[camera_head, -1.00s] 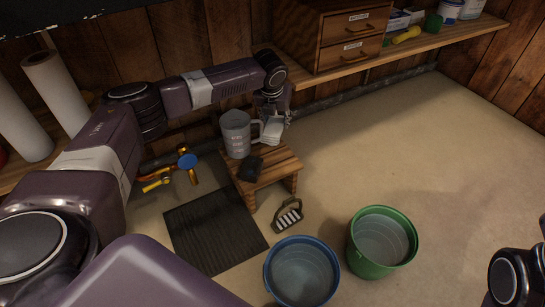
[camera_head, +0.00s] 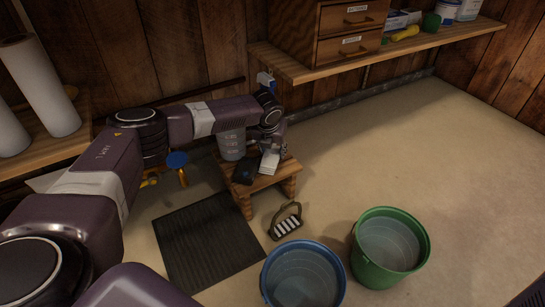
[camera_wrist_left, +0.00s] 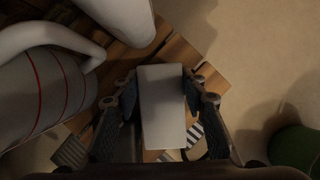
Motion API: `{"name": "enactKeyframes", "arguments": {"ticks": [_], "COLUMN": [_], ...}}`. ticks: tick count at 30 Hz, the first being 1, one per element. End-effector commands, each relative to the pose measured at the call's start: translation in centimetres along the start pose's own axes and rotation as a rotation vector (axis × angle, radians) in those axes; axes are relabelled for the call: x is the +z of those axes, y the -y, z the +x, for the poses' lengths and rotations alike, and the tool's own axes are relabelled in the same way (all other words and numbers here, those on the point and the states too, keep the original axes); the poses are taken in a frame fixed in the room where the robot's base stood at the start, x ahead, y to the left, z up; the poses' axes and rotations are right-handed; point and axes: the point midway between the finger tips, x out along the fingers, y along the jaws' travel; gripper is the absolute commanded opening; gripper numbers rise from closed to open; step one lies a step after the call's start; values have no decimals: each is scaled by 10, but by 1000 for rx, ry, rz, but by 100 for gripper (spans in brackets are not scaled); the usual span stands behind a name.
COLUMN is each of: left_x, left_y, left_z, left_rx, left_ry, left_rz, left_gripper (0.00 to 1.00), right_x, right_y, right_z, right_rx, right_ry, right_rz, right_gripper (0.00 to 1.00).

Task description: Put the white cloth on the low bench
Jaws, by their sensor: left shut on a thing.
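The white cloth (camera_head: 269,162) is a flat folded rectangle. My left gripper (camera_head: 273,146) is shut on it, pointing down over the right part of the low wooden bench (camera_head: 262,187). In the left wrist view the cloth (camera_wrist_left: 163,112) lies between the two fingers (camera_wrist_left: 161,88), with the bench's boards behind it. I cannot tell whether the cloth touches the bench top. A grey measuring jug (camera_head: 231,147) stands on the bench to the left of the cloth, partly hidden by my arm. A dark block (camera_head: 243,171) lies in front of the jug. My right gripper is out of view.
A brush with a handle (camera_head: 286,222) lies on the floor before the bench. A blue bucket (camera_head: 303,275) and a green bucket (camera_head: 390,248) stand in front. A black ribbed mat (camera_head: 208,240) lies to the left. The floor to the right is clear.

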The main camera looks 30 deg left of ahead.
Motion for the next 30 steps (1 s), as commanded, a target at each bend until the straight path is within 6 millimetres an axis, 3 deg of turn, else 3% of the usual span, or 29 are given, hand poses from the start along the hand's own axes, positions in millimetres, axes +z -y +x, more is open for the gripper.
{"name": "enactKeyframes", "arguments": {"ticks": [2, 12, 13, 17, 26, 30], "left_x": [-5, -5, -5, -5, -5, -3], "left_y": [0, 0, 0, 0, 0, 0], "left_z": [12, 12, 12, 12, 11, 0], "left_rx": [0, 1, 1, 1, 1, 0], "left_ry": [0, -1, -1, -1, 0, 0], "left_rz": [0, -1, -1, 0, -1, 0], "left_gripper": [6, 6, 41, 55, 56, 56], "right_x": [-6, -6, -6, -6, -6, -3], "right_y": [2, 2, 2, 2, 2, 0], "right_z": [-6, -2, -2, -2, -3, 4], "right_rx": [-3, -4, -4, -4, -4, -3], "right_ry": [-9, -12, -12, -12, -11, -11], "right_rz": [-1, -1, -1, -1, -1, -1], "right_gripper": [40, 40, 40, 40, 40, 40]}}
